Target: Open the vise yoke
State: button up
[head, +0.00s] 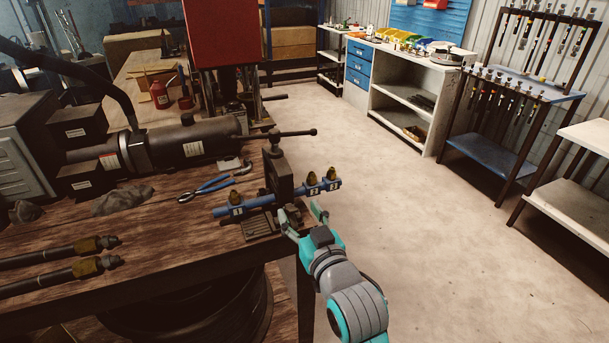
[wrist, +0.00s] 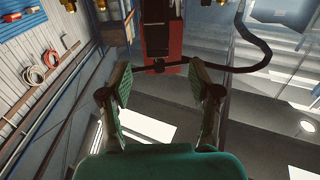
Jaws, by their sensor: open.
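The vise (head: 279,178) stands at the right edge of the wooden bench. Its dark upright yoke is around a blue pipe (head: 262,201) with brass fittings, lying across the vise. A long bar handle with a knob (head: 313,132) crosses the top of the yoke. My gripper (head: 304,216) is just in front of and to the right of the vise, below the pipe's right end. Its fingers are spread apart with nothing between them. In the wrist view, my gripper (wrist: 160,95) is also open; a dark rod (wrist: 158,66) shows beyond the fingertips. Whether the yoke is latched cannot be told.
Two hoses with brass ends (head: 87,266) lie at the front left. The floor (head: 450,230) to the right is clear. Shelves (head: 410,90) and a tool rack (head: 505,110) stand further back.

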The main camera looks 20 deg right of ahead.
aim_at(286, 185)
jog(key=w, duration=1.1)
jog(key=shift+w+d+r, duration=0.1)
jog(key=shift+d+r, duration=0.1)
jog(key=shift+d, duration=0.1)
grip_shut()
